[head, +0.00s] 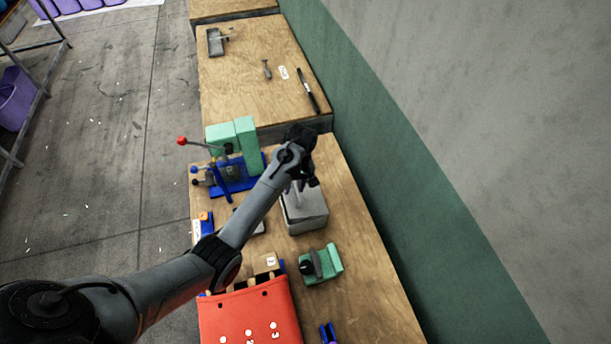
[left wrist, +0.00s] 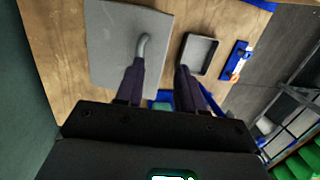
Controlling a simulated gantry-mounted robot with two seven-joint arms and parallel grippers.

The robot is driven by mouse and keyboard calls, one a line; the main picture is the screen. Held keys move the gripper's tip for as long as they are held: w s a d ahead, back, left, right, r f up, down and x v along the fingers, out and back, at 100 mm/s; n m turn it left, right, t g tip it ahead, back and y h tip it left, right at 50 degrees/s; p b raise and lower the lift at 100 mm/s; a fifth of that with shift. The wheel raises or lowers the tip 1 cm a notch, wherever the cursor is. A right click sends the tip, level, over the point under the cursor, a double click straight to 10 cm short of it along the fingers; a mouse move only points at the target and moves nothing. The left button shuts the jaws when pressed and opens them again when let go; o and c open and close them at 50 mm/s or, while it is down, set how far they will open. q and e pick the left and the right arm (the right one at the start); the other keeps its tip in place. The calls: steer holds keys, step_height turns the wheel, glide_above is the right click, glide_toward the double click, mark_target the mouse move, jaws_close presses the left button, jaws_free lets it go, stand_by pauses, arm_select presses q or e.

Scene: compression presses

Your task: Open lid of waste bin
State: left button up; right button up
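The waste bin (head: 304,218) is a grey box on the wooden bench, partly hidden by my left arm. Its flat grey lid (left wrist: 112,35) lies on top, with a curved grey handle (left wrist: 145,44) standing up from it. My left gripper (head: 305,180) is above the bin. In the left wrist view the gripper (left wrist: 160,66) is open, its two dark fingers apart with nothing between them. The handle appears close to the tip of the left-hand finger; I cannot tell whether they touch. My right gripper is not in view.
A green and blue press (head: 240,150) with a red-knobbed lever stands left of my gripper. A small dark tray (left wrist: 200,54) lies beside the bin. A green device (head: 322,264) and a red panel (head: 250,315) are nearer. A wall (head: 400,165) runs along the right.

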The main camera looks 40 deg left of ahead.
arm_select(q)
steer(key=w+a+r+t, duration=0.1)
steer(key=w+r, duration=0.3)
steer(key=w, duration=0.1)
steer(key=shift+y, duration=0.4)
steer(key=f, duration=0.6)
steer(key=s+a+f+p, duration=0.1)
steer(key=f, duration=0.3)
steer(key=shift+s+f, duration=0.1)
jaws_close()
